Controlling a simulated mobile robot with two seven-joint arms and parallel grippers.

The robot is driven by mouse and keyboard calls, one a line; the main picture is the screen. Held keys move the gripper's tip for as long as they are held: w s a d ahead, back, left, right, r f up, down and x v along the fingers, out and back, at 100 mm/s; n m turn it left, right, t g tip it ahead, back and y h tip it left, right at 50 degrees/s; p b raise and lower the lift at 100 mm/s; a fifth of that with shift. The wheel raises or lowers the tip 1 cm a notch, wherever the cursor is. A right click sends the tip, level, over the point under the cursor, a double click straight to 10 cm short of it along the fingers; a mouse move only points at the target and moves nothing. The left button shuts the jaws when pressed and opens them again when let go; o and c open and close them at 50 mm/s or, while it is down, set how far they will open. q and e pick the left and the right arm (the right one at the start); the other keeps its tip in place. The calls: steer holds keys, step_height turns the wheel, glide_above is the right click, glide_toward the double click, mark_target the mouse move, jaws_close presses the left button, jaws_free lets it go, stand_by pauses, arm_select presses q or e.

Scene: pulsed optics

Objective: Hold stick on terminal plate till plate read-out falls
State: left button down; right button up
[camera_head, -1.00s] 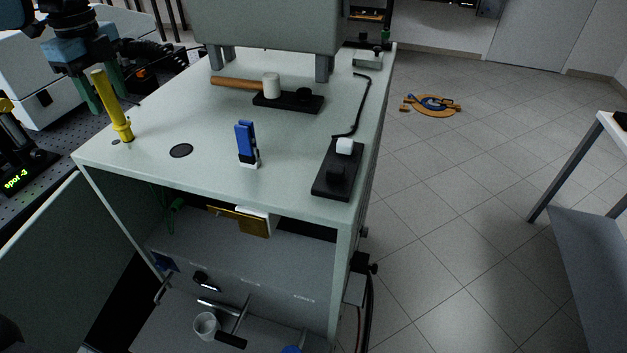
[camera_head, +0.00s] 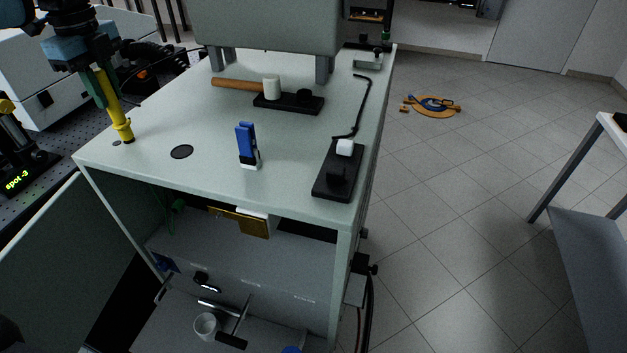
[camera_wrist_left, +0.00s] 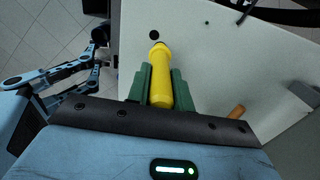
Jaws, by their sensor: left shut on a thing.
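A yellow stick (camera_head: 121,127) stands nearly upright, slightly tilted, at the left corner of the pale tabletop; its thicker foot is at the bottom. My left gripper (camera_head: 101,88) is shut around its upper part. In the left wrist view, the green fingers of my left gripper (camera_wrist_left: 160,88) lie on both sides of the stick (camera_wrist_left: 161,62). A gold-coloured plate (camera_head: 239,221) with a white block behind it sits below the tabletop's front edge. I cannot tell whether it is the terminal plate, and no read-out shows on it. My right gripper cannot be made out.
A black disc (camera_head: 181,151), a blue clip-like tool (camera_head: 247,144), a black stand (camera_head: 338,172), a hammer-like tool (camera_head: 238,84) and a bent black rod (camera_head: 361,105) are on the tabletop. A display (camera_head: 17,181) at left reads "spot-3". The floor at right is mostly clear.

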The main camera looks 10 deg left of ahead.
mark_target(96, 70)
arm_select(q)
steer(key=shift+s+r, duration=0.1)
steer(key=shift+r, duration=0.65)
steer(key=shift+w+r+p, duration=0.2)
steer(key=shift+r+p, duration=0.15)
steer(key=shift+r, duration=0.3)
steer(key=shift+s+r, duration=0.15)
steer(key=shift+r, duration=0.4)
steer(key=shift+r+p, duration=0.35)
steer(key=shift+r, duration=0.5)
arm_select(e)
steer(key=shift+w+r, duration=0.6)
steer(key=shift+r, duration=0.35)
